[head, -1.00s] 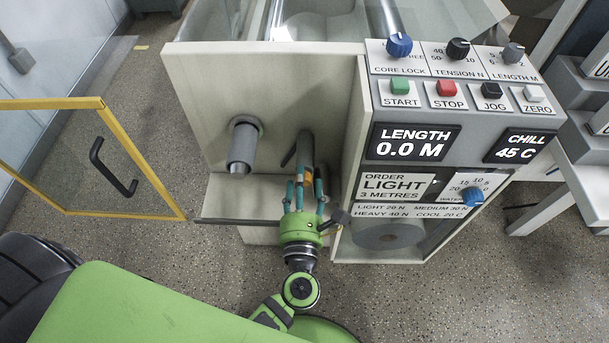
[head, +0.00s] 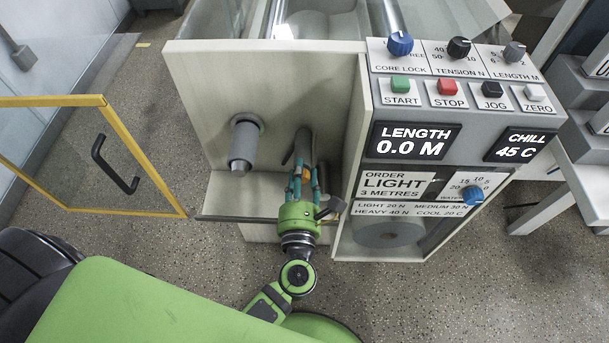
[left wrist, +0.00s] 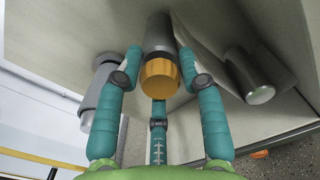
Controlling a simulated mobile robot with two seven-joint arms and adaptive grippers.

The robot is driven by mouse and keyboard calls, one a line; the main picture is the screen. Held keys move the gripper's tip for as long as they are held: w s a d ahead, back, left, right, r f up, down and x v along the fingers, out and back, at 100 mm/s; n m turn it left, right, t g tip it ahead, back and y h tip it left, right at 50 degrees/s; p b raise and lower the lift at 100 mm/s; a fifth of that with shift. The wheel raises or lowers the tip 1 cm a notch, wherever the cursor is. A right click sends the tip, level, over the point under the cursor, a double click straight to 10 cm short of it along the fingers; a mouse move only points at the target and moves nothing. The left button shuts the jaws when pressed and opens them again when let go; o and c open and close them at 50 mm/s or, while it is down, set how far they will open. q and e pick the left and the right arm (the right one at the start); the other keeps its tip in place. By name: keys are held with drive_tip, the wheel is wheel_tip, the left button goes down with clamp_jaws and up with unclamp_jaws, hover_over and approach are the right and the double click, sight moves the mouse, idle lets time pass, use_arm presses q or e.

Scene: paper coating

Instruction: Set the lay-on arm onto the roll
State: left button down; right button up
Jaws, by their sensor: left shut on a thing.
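My left gripper (head: 304,178) has a green palm and teal fingers. It is in front of the cream machine panel (head: 205,95). In the left wrist view its fingers (left wrist: 158,85) are closed around the orange end (left wrist: 159,75) of a grey cylindrical bar (left wrist: 159,33) that sticks out from the panel. I cannot tell for sure whether this bar is the lay-on arm. To its left a grey spindle (head: 244,145) sticks out, bare. A metal-ended cylinder (left wrist: 250,78) is to the right in the wrist view. No paper roll can be made out clearly at the fingers. My right gripper is not in view.
The control console (head: 450,110) with knobs, buttons and displays stands close on the right. A grey roll (head: 388,232) sits behind its lower window. A yellow-framed glass door (head: 150,160) stands open at the left. A ledge (head: 225,190) runs below the spindles.

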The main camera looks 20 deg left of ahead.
use_arm(q)
drive_tip(key=s+a+n+b, duration=0.2)
drive_tip(key=a+n+b, duration=0.1)
drive_tip(key=a+n, duration=0.3)
drive_tip(key=shift+s+a+r, duration=0.15)
drive_tip(key=shift+a+r, duration=0.15)
drive_tip(key=shift+a, duration=0.5)
drive_tip(key=c, duration=0.9)
unclamp_jaws()
drive_tip(key=shift+r, duration=0.1)
drive_tip(key=v, duration=1.2)
